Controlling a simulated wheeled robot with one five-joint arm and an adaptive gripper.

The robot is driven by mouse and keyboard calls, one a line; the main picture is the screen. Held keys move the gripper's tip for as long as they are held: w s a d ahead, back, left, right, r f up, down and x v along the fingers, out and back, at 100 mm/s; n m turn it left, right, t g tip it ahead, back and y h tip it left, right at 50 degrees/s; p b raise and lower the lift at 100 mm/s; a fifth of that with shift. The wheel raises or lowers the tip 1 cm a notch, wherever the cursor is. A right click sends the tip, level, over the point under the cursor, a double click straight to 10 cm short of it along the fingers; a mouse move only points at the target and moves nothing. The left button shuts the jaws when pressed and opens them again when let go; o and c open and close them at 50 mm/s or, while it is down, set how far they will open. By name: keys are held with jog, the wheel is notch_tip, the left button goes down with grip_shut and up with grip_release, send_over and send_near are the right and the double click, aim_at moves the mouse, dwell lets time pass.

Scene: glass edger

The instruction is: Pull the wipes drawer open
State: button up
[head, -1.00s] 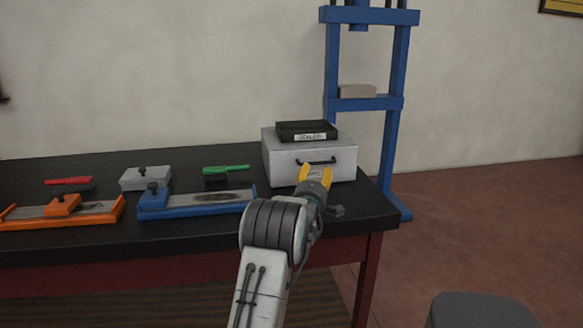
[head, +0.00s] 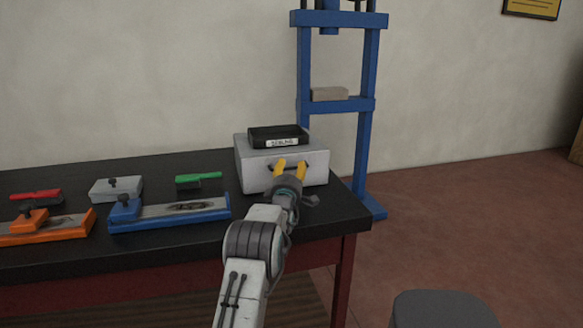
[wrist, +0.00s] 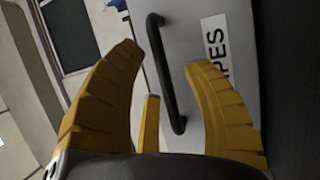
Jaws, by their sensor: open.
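The wipes drawer (head: 255,176) is the front of a light grey box at the right end of the black bench. It looks closed. Its dark bar handle (wrist: 163,75) shows in the wrist view, beside a white label ending in "PES" (wrist: 215,55). My gripper (head: 291,164) is open, with its yellow fingers in front of the drawer face. In the wrist view the handle lies between the fingertips of my gripper (wrist: 163,56), with no clear contact. In the head view the fingers hide most of the handle.
A black labelled case (head: 278,137) lies on top of the grey box. A blue press frame (head: 366,150) stands behind it. Blue (head: 170,213) and orange (head: 50,228) fixtures lie on the bench to the left. A dark grey stool (head: 440,308) stands at lower right.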

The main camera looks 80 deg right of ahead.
jog(key=shift+d, duration=0.3)
jog(key=shift+o, duration=0.2)
grip_shut()
dwell(0.3)
